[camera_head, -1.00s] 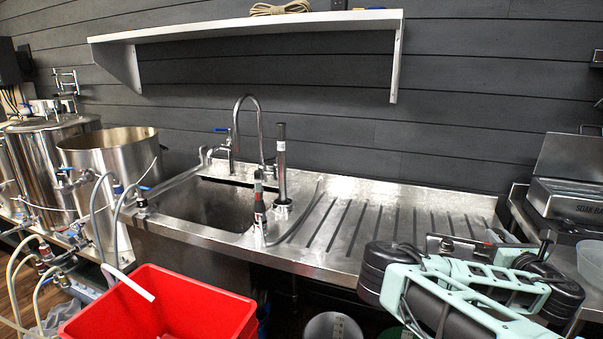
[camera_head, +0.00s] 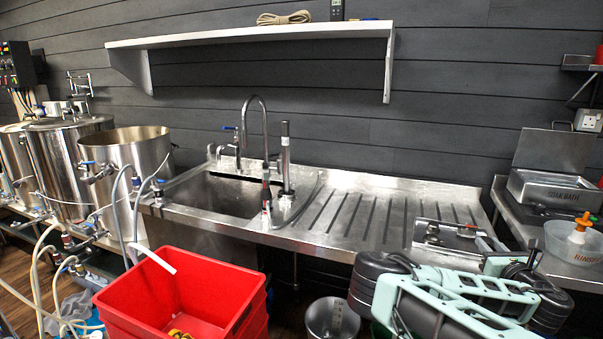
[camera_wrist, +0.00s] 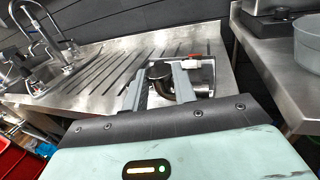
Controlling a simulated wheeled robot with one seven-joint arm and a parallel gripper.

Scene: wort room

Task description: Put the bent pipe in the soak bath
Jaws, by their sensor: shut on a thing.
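The bent pipe (camera_wrist: 186,88) is a dark curved piece with a round end, seen between my gripper's fingers in the wrist view. My gripper (camera_wrist: 161,80) is shut on it, over or near a shallow steel tray (camera_wrist: 205,72) on the drainboard. I cannot tell whether the pipe touches the tray. In the head view the pipe is not clear behind my arm.
The tray (camera_head: 423,234) also shows at the drainboard's right end. A clear tub (camera_head: 567,250) with an orange-topped bottle (camera_head: 581,229) stands in front of the bath. A gap separates the drainboard (camera_head: 345,222) from the right counter (camera_head: 518,224). A red crate (camera_head: 130,297) stands at front left.

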